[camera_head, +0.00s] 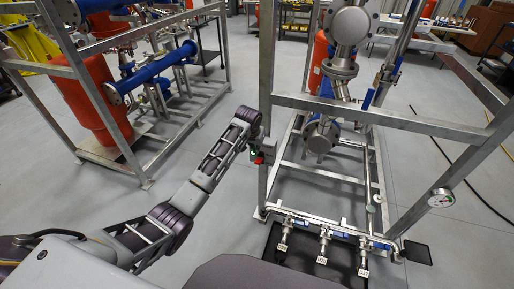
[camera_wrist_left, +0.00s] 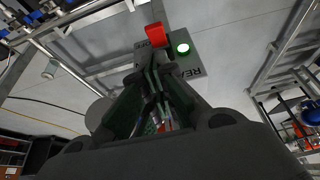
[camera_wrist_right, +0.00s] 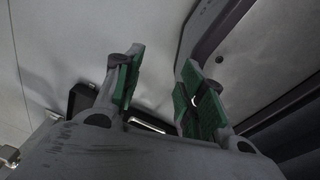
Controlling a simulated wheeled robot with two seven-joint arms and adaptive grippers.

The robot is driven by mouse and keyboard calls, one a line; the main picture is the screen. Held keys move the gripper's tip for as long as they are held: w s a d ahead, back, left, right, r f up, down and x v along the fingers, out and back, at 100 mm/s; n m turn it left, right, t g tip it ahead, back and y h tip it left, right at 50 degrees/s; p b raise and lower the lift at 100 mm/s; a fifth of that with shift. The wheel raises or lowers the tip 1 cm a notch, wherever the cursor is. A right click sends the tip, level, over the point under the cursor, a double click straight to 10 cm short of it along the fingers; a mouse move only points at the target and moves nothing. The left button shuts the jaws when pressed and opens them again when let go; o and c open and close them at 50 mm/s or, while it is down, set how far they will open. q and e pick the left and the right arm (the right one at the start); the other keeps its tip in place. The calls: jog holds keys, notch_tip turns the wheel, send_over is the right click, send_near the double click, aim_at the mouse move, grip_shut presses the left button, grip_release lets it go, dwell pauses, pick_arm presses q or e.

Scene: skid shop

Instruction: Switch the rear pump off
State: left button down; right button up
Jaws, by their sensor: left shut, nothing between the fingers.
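The switch box (camera_wrist_left: 205,48) is a small grey plate on the skid's upright post. In the left wrist view it carries a red switch part (camera_wrist_left: 155,33), a lit green lamp (camera_wrist_left: 183,49) and dark lettering that seems to read REAR. The head view also shows the green lamp (camera_head: 253,152) and the red part (camera_head: 259,160). My left gripper (camera_wrist_left: 153,66) is shut and empty, its tips at the box just below the red part; whether they touch it I cannot tell. My right gripper (camera_wrist_right: 163,62) is open and empty, away from the box.
The skid frame (camera_head: 380,118) stands right of my left arm, with pipes and a gauge (camera_head: 441,198). Several blue-handled valves (camera_head: 325,235) line its front. Another skid with a red vessel (camera_head: 90,95) and blue pipe (camera_head: 155,72) stands left. Floor between them is clear.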

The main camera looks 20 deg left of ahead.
aim_at(260, 158)
pick_arm(q)
jog(key=x, duration=0.4)
jog(key=shift+f, duration=0.1)
jog(key=shift+b+x, duration=0.4)
jog(key=shift+x, duration=1.35)
jog(key=shift+w+f, duration=0.25)
jog(key=shift+f, duration=0.25)
pick_arm(e)
jog(key=shift+w+d+f, duration=0.45)
pick_arm(q)
jog(key=shift+s+f, duration=0.1)
pick_arm(e)
jog(key=shift+w+r, duration=0.1)
jog(key=shift+r, duration=0.2)
